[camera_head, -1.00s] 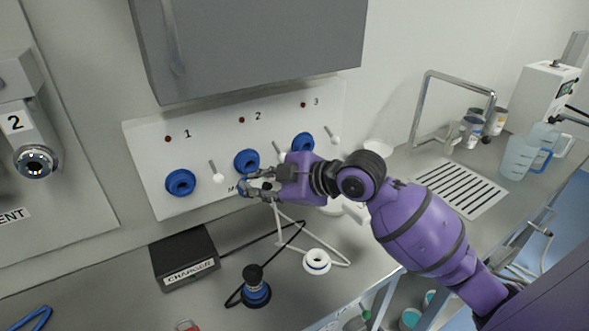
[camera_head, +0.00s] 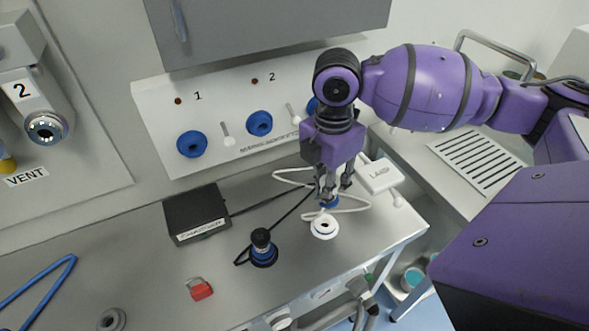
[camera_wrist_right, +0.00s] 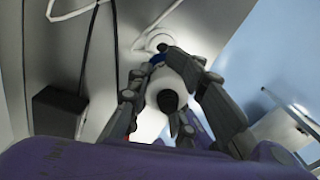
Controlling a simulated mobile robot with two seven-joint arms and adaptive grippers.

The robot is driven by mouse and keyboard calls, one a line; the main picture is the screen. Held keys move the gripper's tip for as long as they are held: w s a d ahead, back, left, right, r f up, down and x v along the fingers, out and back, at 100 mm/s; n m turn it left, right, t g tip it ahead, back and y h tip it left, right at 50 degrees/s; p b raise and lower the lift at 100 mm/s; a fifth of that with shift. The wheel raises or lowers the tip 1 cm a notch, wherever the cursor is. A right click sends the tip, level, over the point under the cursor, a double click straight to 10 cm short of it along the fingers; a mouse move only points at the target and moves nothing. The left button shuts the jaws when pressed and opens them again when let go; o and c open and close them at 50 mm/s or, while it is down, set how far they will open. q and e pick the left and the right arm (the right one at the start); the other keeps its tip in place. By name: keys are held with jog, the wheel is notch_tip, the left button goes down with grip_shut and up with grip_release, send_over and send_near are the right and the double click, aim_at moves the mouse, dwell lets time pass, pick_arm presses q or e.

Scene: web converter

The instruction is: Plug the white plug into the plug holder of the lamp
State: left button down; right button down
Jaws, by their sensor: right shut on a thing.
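The lamp (camera_head: 378,175) is a white box labelled LAMP on the bench, with a white cable looping beside it. A white round plug holder (camera_head: 323,228) with a dark-rimmed hole lies on the bench in front of it; it also shows in the wrist view (camera_wrist_right: 159,37). My right gripper (camera_head: 332,192) points down just behind and above the holder. It is shut on the white plug (camera_wrist_right: 167,88), which has a blue end towards the holder. In the head view the fingers hide most of the plug. I cannot tell whether plug and holder touch. My left gripper is out of view.
A black charger box (camera_head: 197,213) and a black-and-blue plug (camera_head: 263,250) stand left of the holder. Blue wall sockets (camera_head: 192,144) line the panel behind. The bench edge is right of the holder.

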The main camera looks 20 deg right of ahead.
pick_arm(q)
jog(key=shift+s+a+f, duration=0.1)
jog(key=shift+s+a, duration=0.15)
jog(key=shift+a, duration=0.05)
pick_arm(e)
jog(key=shift+s+d, duration=0.1)
jog(key=shift+f+b, duration=0.4)
jog(key=shift+f, duration=2.1)
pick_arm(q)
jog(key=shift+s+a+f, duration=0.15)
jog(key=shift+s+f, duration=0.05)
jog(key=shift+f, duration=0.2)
pick_arm(e)
jog(key=shift+f, duration=0.25)
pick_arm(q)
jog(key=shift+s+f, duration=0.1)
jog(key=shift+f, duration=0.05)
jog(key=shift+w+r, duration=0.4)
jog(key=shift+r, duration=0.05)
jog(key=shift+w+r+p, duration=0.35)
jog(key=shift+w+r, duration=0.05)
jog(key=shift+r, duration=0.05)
